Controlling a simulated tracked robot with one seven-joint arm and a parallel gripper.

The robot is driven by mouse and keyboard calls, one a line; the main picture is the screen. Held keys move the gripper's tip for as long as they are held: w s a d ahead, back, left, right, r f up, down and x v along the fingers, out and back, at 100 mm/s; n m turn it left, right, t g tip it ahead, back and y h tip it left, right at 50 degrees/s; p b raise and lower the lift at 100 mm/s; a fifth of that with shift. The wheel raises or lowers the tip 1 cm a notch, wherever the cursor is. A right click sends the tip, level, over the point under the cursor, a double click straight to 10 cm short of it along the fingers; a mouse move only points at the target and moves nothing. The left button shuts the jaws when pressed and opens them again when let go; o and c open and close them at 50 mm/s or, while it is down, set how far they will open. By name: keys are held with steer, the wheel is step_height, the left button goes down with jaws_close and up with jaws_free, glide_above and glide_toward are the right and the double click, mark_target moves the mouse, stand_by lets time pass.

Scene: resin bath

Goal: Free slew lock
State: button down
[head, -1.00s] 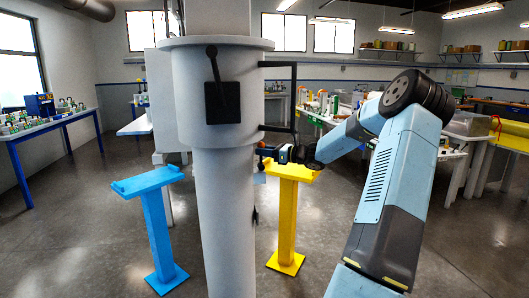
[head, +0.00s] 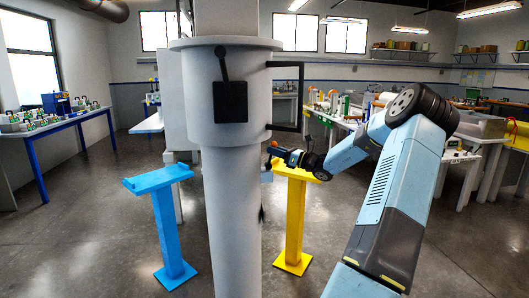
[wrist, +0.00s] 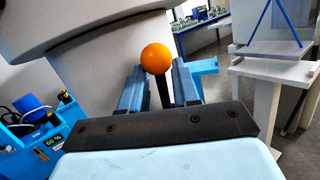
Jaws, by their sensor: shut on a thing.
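An orange ball knob (wrist: 156,58) sits on a black stem (wrist: 164,92) between my fingers in the wrist view. I take this lever to be the slew lock. My gripper (head: 274,153) is shut on the lever, at the right side of the thick grey column (head: 232,210). The ball stands just above the fingers and shows as a small orange spot in the head view (head: 274,144). Where the lever joins the column is hidden. A black plate with an upright lever (head: 230,101) is on the column's front.
A black bracket handle (head: 302,95) juts from the column above my gripper. A yellow stand (head: 295,220) is beneath my gripper, a blue stand (head: 165,225) left of the column. A blue unit with a display (wrist: 50,140) shows lower left in the wrist view.

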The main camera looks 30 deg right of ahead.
steer(key=shift+s+d+f+m+t+h, duration=0.25)
steer(key=shift+d+f+m+t+h, duration=0.3)
steer(key=shift+m+t, duration=0.95)
steer(key=shift+s+d+f+m+t+h, duration=0.2)
steer(key=shift+d+f+m+t+h, duration=0.35)
steer(key=shift+m+t, duration=0.9)
steer(key=shift+s+d+f+m+t+h, duration=0.3)
steer(key=shift+d+f+m+t, duration=0.5)
steer(key=shift+m+t, duration=0.7)
steer(key=shift+f+m, duration=0.1)
steer(key=shift+m, duration=0.25)
steer(key=c, duration=1.1)
jaws_free()
steer(key=shift+d, duration=0.1)
steer(key=shift+o, duration=1.4)
steer(key=v, duration=1.3)
steer(key=shift+s+f, duration=0.2)
steer(key=shift+s, duration=0.1)
